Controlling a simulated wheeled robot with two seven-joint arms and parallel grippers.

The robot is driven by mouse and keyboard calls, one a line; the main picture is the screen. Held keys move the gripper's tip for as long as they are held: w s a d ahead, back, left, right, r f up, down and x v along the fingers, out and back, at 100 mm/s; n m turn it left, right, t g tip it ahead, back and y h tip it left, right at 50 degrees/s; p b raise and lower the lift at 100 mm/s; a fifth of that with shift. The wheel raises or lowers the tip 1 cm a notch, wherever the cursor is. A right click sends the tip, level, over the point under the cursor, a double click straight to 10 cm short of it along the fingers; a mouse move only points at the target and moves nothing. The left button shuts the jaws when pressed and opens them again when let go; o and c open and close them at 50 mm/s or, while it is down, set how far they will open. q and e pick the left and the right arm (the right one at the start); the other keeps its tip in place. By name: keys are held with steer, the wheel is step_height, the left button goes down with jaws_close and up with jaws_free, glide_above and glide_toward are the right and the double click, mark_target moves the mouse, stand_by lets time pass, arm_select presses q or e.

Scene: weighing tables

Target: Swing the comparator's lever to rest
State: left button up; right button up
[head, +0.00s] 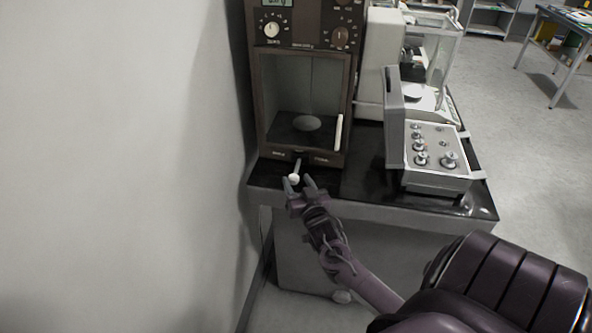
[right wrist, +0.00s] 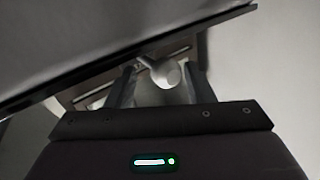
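The comparator (head: 258,100) is a tall dark brown cabinet with a glass-fronted chamber, standing at the left end of the table. Its lever (head: 297,167) sticks out below the chamber and ends in a pale round knob (head: 294,178). My right gripper (head: 299,182) is at the knob, with its fingers apart, one on each side. In the right wrist view, the knob (right wrist: 166,74) sits between the two fingertips, and I see a gap beside it; contact is not clear. My left gripper is in neither view.
An open grey case of metal weights (head: 436,158) stands on the black table top (head: 370,190) to the right. A glass-sided balance (head: 437,60) stands behind it. A pale wall (head: 110,160) is close on the left.

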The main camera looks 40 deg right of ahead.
steer(key=shift+a, duration=0.15)
steer(key=shift+s+a, duration=0.1)
steer(key=v, duration=0.7)
steer(key=shift+s+b, duration=0.25)
steer(key=shift+b, duration=0.05)
steer(key=shift+f, duration=0.1)
